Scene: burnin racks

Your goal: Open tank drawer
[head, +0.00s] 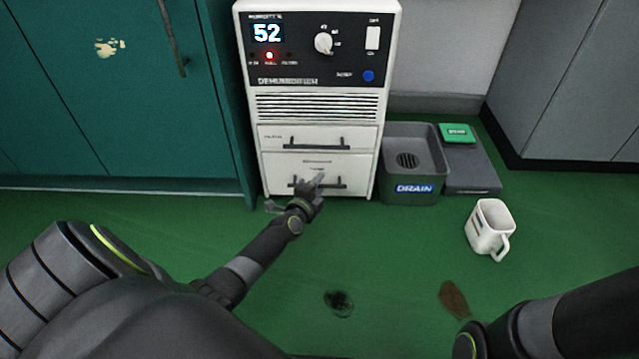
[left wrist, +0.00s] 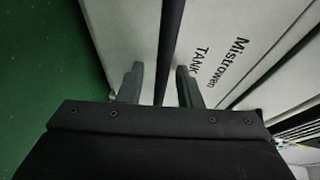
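The white dehumidifier (head: 318,106) stands against the wall with two front drawers. The lower one, the tank drawer (head: 275,172), looks closed and has a dark bar handle (head: 334,186). My left gripper (head: 318,182) is at this handle and hides part of it. In the left wrist view, the tank drawer's face (left wrist: 215,35) carries the word TANK. There my left gripper (left wrist: 160,85) has its fingers apart, with the dark handle bar (left wrist: 171,30) running between them and a gap on the left side. My right gripper is outside the views.
A grey drain bin (head: 411,165) stands right of the dehumidifier, beside a grey slab (head: 472,177) with a green box (head: 457,133). A white mug (head: 488,228) and dark stains (head: 454,299) are on the green floor. A teal cabinet (head: 110,110) is at the left.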

